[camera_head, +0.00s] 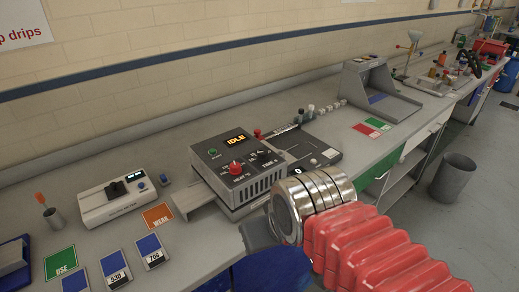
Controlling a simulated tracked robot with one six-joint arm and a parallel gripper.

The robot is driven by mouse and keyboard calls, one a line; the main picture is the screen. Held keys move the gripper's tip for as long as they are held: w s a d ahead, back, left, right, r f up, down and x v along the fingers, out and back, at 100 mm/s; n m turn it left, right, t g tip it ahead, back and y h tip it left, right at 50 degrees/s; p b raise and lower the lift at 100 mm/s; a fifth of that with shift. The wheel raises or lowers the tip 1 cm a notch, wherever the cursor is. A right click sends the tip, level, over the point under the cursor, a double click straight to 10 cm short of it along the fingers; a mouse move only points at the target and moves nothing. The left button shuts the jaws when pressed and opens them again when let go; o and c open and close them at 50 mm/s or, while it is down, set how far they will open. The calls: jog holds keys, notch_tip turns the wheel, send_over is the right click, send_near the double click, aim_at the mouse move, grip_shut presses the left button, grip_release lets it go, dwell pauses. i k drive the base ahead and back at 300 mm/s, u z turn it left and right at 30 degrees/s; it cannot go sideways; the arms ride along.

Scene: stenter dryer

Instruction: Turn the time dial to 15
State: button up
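The dryer's dark control box (238,165) stands on the bench near the middle of the camera_head view. Its lit display (236,140) reads IDLE. A red dial (235,168) sits above a label that looks like HEAT. The TIME label (272,162) is at the right of the panel and seems to read 0. The time dial beside it is dark and too small to read its pointer. My arm, red with metal rings, comes in from the lower right. A grey part at its end, seemingly my gripper (258,234), is below and right of the box, apart from the panel. Its fingers are not clear.
A green button (212,152) is on the panel's left. A white instrument (117,198) and coloured cards, including an orange one (157,216), lie left on the bench. A grey sloped stand (378,90) is farther right. The space above the panel is clear.

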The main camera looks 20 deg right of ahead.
aim_at(263, 155)
jog(key=u, duration=0.6)
jog(key=k, duration=0.95)
jog(key=z, duration=0.7)
jog(key=i, duration=1)
jog(key=u, duration=0.05)
